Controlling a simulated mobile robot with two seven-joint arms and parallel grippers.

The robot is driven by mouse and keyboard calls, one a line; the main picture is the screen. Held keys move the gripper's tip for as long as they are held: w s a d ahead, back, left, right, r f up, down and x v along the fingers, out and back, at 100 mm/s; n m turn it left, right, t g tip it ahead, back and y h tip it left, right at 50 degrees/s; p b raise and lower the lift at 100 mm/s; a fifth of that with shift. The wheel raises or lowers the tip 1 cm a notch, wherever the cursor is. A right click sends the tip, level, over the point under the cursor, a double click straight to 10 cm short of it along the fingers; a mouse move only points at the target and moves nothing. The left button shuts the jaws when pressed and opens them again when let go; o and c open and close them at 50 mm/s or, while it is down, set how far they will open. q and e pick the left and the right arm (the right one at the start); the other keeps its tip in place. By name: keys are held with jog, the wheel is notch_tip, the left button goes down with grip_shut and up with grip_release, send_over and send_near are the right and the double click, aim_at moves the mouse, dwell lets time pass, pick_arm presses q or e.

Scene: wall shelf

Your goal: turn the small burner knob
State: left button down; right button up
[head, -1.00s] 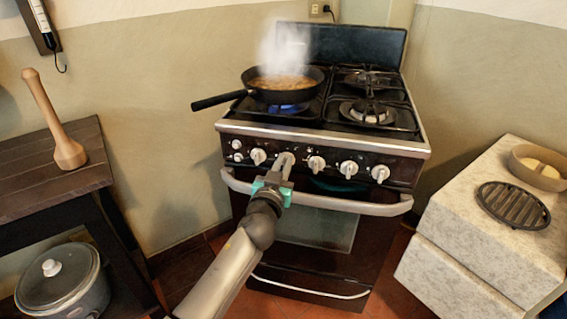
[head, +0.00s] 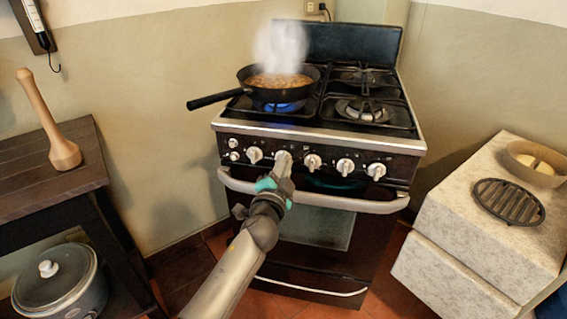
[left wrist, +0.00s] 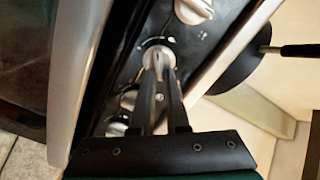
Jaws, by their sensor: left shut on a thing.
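The stove's front panel (head: 330,188) carries a row of white knobs. My left gripper (head: 284,166) is shut on the second large knob from the left (head: 282,155). In the left wrist view the fingers (left wrist: 162,80) close on both sides of this knob (left wrist: 157,54). The gripper is rolled, its teal part tilted. Neighbouring knobs stand free on the left (head: 254,155) and right (head: 312,161). The frames do not show which burner the held knob feeds. My right gripper is not in view.
An oven handle bar (head: 330,201) runs below the knobs. A dark wooden table (head: 30,165) is left; a pale stone counter (head: 475,235) is right.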

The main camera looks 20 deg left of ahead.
pick_arm(q)
jog(key=shift+a+f+m+p, duration=0.3)
jog(key=shift+m+p, duration=0.35)
jog(key=shift+m, duration=3.5)
jog(key=shift+a+f+m+p, duration=0.1)
jog(key=shift+f+m+p, duration=0.45)
jog(key=shift+m, duration=3.65)
jog(key=shift+a+f+m+p, duration=0.25)
jog(key=shift+m+p, duration=0.5)
jog(key=shift+m, duration=3.4)
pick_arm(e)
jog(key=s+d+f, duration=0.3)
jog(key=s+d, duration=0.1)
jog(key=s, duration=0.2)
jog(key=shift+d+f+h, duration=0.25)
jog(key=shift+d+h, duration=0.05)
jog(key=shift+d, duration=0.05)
pick_arm(q)
jog(key=c, duration=0.9)
grip_release()
jog(key=shift+s, duration=0.1)
